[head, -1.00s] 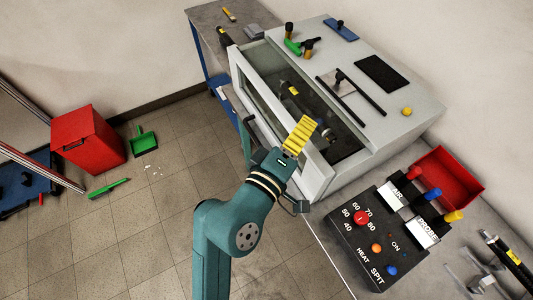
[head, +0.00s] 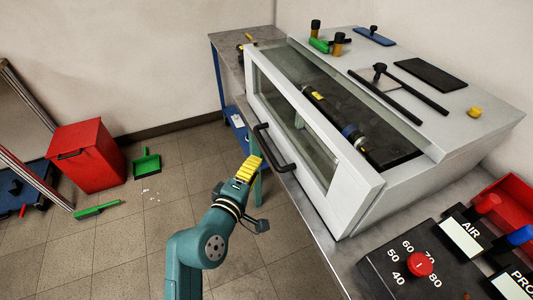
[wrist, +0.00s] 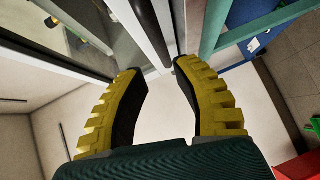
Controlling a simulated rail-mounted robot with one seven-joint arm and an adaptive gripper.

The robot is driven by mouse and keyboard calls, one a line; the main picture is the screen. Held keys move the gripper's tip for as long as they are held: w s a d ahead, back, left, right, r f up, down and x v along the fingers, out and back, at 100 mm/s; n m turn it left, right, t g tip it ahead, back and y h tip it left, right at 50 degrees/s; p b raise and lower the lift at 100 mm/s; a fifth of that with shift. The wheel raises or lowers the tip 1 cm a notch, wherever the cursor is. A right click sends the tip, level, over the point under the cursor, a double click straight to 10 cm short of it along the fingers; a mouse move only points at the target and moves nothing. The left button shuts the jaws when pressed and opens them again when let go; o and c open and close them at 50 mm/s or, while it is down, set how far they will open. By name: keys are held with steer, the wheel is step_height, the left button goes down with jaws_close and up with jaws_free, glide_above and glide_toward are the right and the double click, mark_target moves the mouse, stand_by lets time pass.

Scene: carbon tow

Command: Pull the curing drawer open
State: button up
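A white cabinet (head: 455,120) stands on the bench; its glazed front (head: 345,192), taken as the curing drawer, has a black bar handle (head: 271,148). The front appears closed, though the edge seams are hard to judge. My gripper (head: 250,166) is in front of the handle, a little below and left of it in the head view. In the wrist view my gripper (wrist: 163,78) has its yellow ribbed fingers apart with nothing held. A dark bar, likely the handle (wrist: 152,30), lies just beyond the gap between the fingertips. Contact cannot be told.
A control box (head: 420,275) with a red knob sits at the lower right, beside a red bin (head: 508,198). A red waste bin (head: 88,155), green dustpan (head: 146,165) and green brush (head: 97,211) are on the floor.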

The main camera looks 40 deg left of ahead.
mark_target(267, 146)
steer(key=b+x, duration=0.3)
steer(key=x, duration=0.5)
steer(key=shift+w+f, duration=0.2)
steer(key=shift+w, duration=0.1)
steer(key=shift+w+a, duration=0.15)
steer(key=shift+w, duration=0.15)
jaws_close()
steer(key=shift+s, duration=0.1)
